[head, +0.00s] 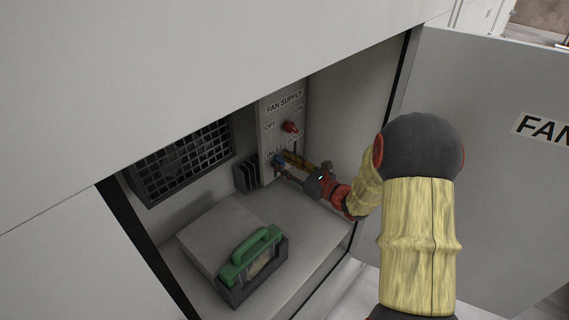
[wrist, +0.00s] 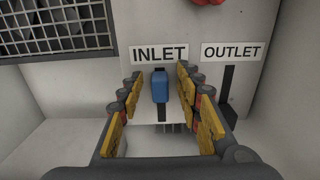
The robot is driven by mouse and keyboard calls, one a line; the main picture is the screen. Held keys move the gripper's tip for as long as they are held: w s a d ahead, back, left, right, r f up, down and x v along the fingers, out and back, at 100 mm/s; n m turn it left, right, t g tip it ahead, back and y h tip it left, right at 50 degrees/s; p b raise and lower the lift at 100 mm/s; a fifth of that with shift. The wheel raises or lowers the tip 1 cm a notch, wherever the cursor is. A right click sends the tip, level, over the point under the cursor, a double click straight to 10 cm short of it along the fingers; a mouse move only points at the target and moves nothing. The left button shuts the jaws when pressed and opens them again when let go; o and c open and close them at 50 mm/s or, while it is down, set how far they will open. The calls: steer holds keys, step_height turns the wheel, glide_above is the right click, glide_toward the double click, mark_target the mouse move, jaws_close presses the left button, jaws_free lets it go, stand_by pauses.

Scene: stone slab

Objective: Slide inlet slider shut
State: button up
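The inlet slider's blue knob (wrist: 160,87) sits on a dark vertical slot just under the INLET label (wrist: 159,54) in the wrist view. More of the slot shows below the knob than above it. In the head view the blue knob (head: 278,160) shows at the lower part of the panel. My gripper (wrist: 158,82) is open, with one yellow-padded finger on each side of the knob and a visible gap on both sides. In the head view my gripper (head: 287,165) reaches into the cabinet from the right, at the panel.
The OUTLET label (wrist: 231,51) and its dark slot (wrist: 228,88) are right of my fingers. A red FAN SUPPLY switch (head: 290,127) is above. A mesh grille (head: 185,160) is left. The open door (head: 490,150) is right.

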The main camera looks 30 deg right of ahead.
steer(key=shift+c, duration=1.2)
jaws_close()
